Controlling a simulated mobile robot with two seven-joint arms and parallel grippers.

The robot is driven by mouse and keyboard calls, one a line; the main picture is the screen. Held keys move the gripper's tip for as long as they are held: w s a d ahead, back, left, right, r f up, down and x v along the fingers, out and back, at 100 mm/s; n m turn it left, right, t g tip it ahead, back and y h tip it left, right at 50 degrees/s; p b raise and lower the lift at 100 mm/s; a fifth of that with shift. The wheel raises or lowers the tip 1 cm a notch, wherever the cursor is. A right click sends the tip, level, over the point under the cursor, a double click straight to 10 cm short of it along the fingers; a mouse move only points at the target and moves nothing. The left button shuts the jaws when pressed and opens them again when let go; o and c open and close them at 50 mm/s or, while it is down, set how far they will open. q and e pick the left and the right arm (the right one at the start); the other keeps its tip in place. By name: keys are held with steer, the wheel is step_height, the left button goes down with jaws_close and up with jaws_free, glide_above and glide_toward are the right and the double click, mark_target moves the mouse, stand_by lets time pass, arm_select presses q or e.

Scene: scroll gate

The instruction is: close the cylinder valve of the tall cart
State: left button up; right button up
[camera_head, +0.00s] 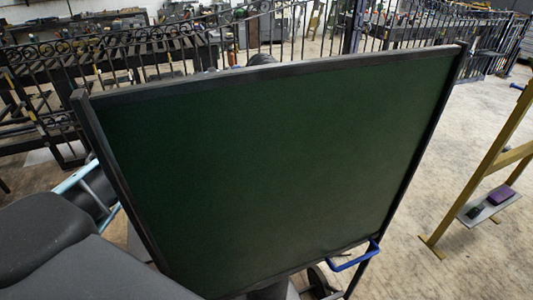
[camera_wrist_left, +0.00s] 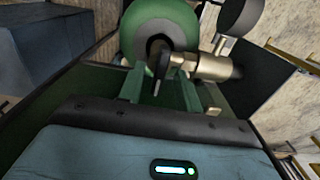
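In the left wrist view a green gas cylinder (camera_wrist_left: 178,22) shows end-on, with a metal valve body (camera_wrist_left: 212,67) beside its neck. A dark valve part (camera_wrist_left: 160,55) sits in front of the neck. My left gripper (camera_wrist_left: 162,75) is close to it, its two greenish fingers apart on either side of the dark part. I cannot tell whether they touch it. A dark round gauge (camera_wrist_left: 240,15) stands at the upper right. In the head view neither the valve nor my left gripper can be made out; a large panel blocks much of the view. My right gripper is not in view.
The dark green panel (camera_head: 270,170) in a black frame fills the middle, with a blue handle (camera_head: 354,257) at its lower right. A light-blue frame (camera_head: 85,178) stands left. A yellow stand (camera_head: 490,165) holds a purple block (camera_head: 500,195) at right. Iron fencing (camera_head: 290,35) runs behind.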

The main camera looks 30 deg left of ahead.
arm_select(q)
steer(key=shift+r, duration=3.85)
